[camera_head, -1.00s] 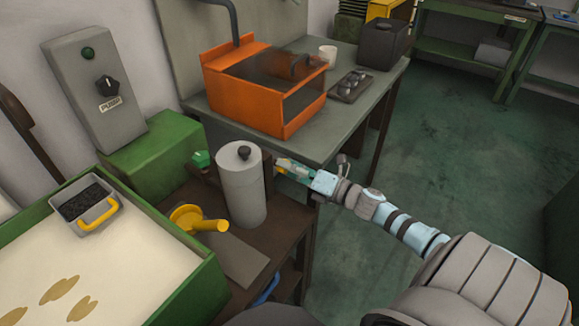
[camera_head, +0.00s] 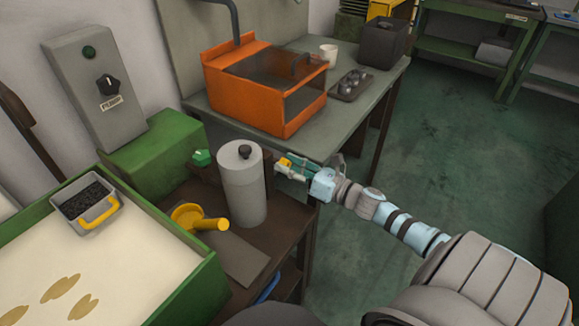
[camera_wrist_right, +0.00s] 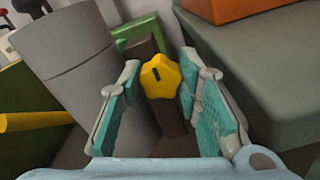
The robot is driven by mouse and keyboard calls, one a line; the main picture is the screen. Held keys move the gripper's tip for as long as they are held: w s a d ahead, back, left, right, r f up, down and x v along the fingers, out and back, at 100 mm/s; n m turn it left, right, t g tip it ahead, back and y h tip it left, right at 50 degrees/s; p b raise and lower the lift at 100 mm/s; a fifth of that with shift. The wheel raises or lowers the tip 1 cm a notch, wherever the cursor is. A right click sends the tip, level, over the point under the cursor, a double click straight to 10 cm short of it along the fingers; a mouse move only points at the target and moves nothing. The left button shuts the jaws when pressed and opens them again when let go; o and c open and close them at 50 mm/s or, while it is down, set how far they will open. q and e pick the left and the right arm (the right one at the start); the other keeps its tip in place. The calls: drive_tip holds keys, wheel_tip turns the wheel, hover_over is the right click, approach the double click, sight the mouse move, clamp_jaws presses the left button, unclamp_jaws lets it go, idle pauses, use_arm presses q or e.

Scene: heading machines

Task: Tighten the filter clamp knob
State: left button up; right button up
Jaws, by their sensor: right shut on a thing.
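The yellow lobed clamp knob (camera_wrist_right: 161,76) sits on a dark bracket beside the grey filter cylinder (camera_head: 242,185). In the head view the knob (camera_head: 284,162) shows as a small yellow patch right of the cylinder. My right gripper (camera_head: 290,167) reaches it from the right. In the right wrist view the gripper (camera_wrist_right: 162,85) has its teal-padded fingers on both sides of the knob, shut on it. The knob's front face is visible, with a dark mark on it. My left gripper is not in view.
An orange box (camera_head: 262,90) stands on the grey bench behind. Open floor (camera_head: 450,150) lies to the right.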

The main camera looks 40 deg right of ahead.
idle(0.3)
drive_tip(key=o, duration=0.9)
drive_tip(key=v, duration=1.2)
